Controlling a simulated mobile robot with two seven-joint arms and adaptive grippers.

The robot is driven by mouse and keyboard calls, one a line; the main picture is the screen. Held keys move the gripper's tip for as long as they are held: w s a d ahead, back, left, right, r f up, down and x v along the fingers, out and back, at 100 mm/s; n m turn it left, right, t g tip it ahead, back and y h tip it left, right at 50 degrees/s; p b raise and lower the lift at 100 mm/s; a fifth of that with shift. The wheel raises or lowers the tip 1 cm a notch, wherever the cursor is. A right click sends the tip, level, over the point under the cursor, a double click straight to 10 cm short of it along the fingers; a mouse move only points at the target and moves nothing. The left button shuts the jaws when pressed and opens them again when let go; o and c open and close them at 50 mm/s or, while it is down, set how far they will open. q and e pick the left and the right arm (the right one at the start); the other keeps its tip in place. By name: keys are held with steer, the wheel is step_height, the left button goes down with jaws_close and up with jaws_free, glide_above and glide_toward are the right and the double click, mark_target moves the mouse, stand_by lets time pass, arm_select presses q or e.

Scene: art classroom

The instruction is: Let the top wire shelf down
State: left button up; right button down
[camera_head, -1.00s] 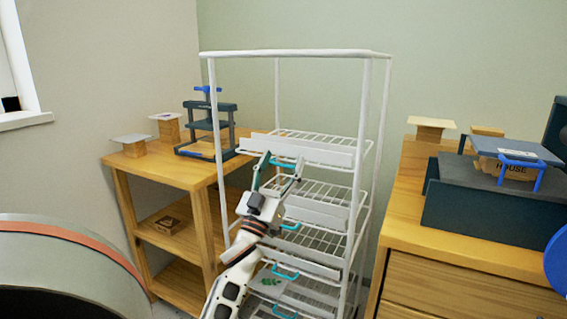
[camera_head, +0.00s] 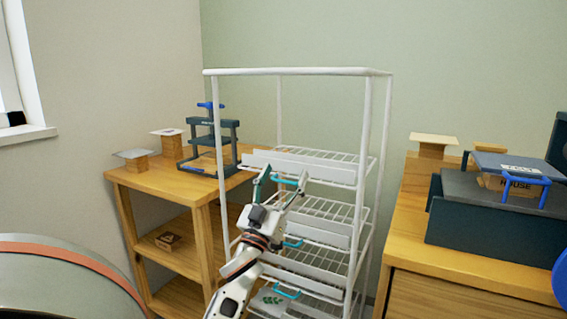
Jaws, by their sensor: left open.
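The white wire rack (camera_head: 388,110) stands in the middle. Its top wire shelf (camera_head: 325,156) looks about level and has a pale front panel (camera_head: 318,170) with a teal handle (camera_head: 285,182) below it. My left gripper (camera_head: 282,180) is just under that panel. Its two fingers are spread, one on each side of the handle in the picture; I cannot tell if they touch it. My left arm hides part of the lower shelves. My right gripper is not in view.
Lower wire shelves (camera_head: 330,208) with teal handles sit close beneath. A wooden table (camera_head: 150,182) with a small press (camera_head: 210,140) stands left. A wooden cabinet (camera_head: 470,268) with a dark press (camera_head: 490,225) stands right. A large grey drum-like shape (camera_head: 60,265) fills the lower left.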

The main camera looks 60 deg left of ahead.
arm_select(q)
step_height(320, 180, up, 8)
steer(key=shift+f, duration=0.2)
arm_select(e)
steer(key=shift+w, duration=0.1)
arm_select(q)
steer(key=shift+s+f, duration=0.1)
stand_by(0.5)
